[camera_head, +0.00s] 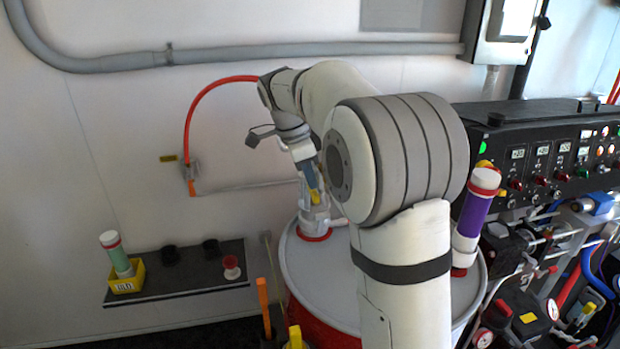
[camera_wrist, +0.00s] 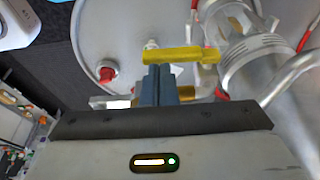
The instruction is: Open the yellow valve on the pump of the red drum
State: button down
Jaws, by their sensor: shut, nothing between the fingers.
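The yellow valve handle (camera_wrist: 185,54) lies across the wrist view, with its right end at the metal pump (camera_wrist: 255,55). In the head view only a small yellow part of the valve (camera_head: 314,190) shows above the pump (camera_head: 314,218). The pump stands on the grey lid (camera_head: 330,265) of the red drum (camera_head: 337,328), partly behind my arm. My gripper (camera_wrist: 162,72) is shut and empty, its blue fingertips at the near edge of the handle's left part. I cannot tell whether they touch it. My gripper (camera_head: 307,172) also shows in the head view.
A purple and white cylinder (camera_head: 474,212) stands at the lid's right side. A control panel (camera_head: 540,155) and a clutter of hoses and gauges fill the right. A red hose (camera_head: 200,105) curves at the wall. A dark shelf (camera_head: 190,275) is at left. A red cap (camera_wrist: 107,73) sits on the lid.

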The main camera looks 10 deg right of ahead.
jog(key=shift+f, duration=0.5)
jog(key=shift+s+f+b, duration=0.3)
jog(key=shift+f+b, duration=0.2)
jog(key=shift+b, duration=0.2)
jog(key=shift+r, duration=0.1)
jog(key=shift+r+p, duration=0.7)
jog(key=shift+r, duration=0.1)
jog(key=shift+r, duration=0.1)
